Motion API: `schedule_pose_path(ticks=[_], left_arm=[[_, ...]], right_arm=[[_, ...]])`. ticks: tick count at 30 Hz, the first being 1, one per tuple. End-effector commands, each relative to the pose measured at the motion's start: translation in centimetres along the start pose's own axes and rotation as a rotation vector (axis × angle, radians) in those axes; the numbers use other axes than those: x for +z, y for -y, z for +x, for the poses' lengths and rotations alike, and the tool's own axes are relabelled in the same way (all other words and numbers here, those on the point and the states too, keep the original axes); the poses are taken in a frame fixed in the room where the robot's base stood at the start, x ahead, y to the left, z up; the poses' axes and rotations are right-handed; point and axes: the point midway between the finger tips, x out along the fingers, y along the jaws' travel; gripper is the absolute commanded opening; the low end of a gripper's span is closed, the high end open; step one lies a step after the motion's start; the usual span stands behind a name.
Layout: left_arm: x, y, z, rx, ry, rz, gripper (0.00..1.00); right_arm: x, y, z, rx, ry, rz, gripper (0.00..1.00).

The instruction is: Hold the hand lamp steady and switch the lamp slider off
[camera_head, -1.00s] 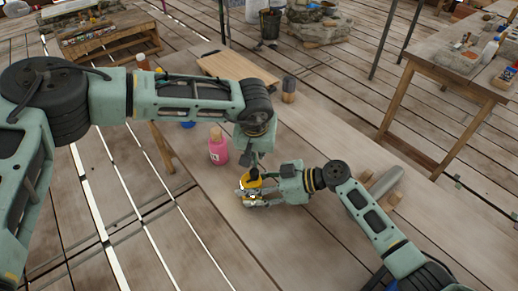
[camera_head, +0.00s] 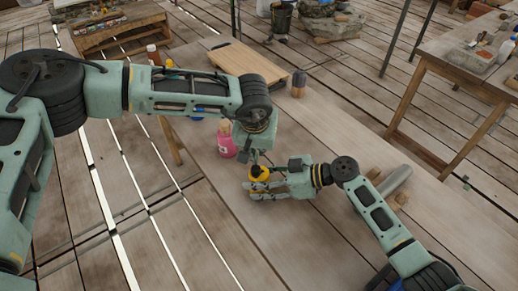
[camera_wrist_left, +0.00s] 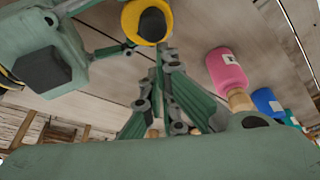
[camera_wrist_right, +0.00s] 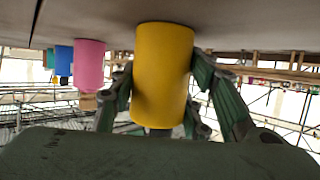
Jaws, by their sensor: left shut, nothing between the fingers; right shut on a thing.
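The yellow hand lamp (camera_head: 259,173) stands on the plank table (camera_head: 225,185), its top dark. My right gripper (camera_head: 265,189) is shut around its body from the right. The right wrist view shows the yellow body (camera_wrist_right: 163,70) between the two fingers. My left gripper (camera_head: 256,160) is shut and empty, pointing down just above and beside the lamp top. In the left wrist view its closed fingers (camera_wrist_left: 166,60) lie close to the lamp's yellow rim and dark centre (camera_wrist_left: 150,22). Whether they touch the lamp is unclear. The slider cannot be made out.
A pink bottle (camera_head: 226,143) stands just behind and left of the lamp. A blue bottle (camera_wrist_left: 266,102) is beyond it. A wooden board (camera_head: 235,70) and a dark-topped jar (camera_head: 298,84) lie farther back. A grey cylinder (camera_head: 394,180) rests near my right arm.

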Motion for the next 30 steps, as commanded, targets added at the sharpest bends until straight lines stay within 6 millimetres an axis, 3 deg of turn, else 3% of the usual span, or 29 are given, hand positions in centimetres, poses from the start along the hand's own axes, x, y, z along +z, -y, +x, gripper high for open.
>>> schedule_pose_path(ticks=[8, 19, 24, 30], left_arm=[[-3.5, 0.0, 1.1, 0.001, -0.003, -0.004, 0.00], [-3.4, 0.1, -6.6, 0.002, -0.006, -0.001, 0.00], [-3.3, 0.0, -8.5, 0.001, -0.005, -0.001, 0.00], [-3.2, 0.0, -9.1, 0.001, -0.003, -0.001, 0.00]], right_arm=[[0.0, 0.0, 0.0, -0.001, 0.000, -0.001, 0.13], [0.0, 0.1, 0.0, -0.002, 0.001, 0.000, 0.13], [0.0, 0.1, 0.0, -0.002, 0.000, 0.000, 0.13], [0.0, 0.1, 0.0, -0.002, 0.000, -0.001, 0.13]])
